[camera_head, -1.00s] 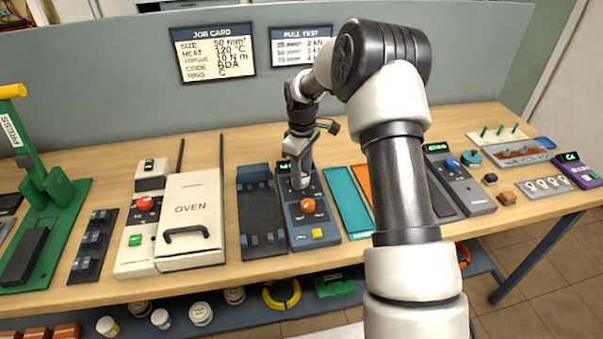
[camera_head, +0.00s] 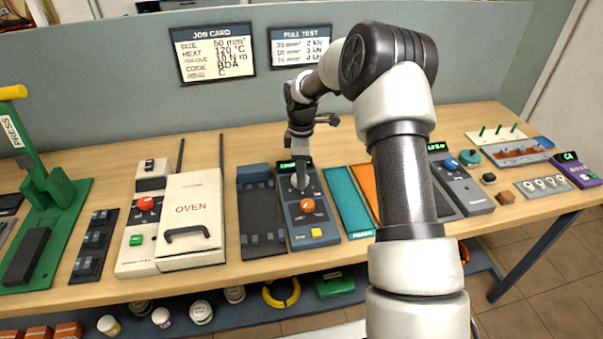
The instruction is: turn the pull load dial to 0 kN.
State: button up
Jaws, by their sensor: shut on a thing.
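A dark blue-grey tester (camera_head: 318,222) stands on the bench, with a green-lit display (camera_head: 287,166) at its back edge, an orange knob (camera_head: 307,205) and a yellow button (camera_head: 317,232). My gripper (camera_head: 300,182) points down over the upper part of this panel, behind the orange knob. It is shut on a small dial there, which the fingers mostly hide. The dial's pointer and scale cannot be read, and the display's figures are partly covered and too small to read.
A white oven (camera_head: 192,215) and a dark slotted block (camera_head: 261,220) stand left of the tester. A teal tray (camera_head: 345,200) and an orange strip (camera_head: 366,185) lie to its right. Another device with a blue knob (camera_head: 451,164) stands beyond my arm. Job card (camera_head: 212,52) and pull test (camera_head: 300,45) signs hang behind.

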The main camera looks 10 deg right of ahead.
jog(key=o, duration=1)
jog(key=shift+o, duration=0.2)
jog(key=shift+r, duration=0.1)
notch_tip(320, 180, up, 17)
jog(key=shift+r+p, duration=0.2)
jog(key=shift+p, duration=0.1)
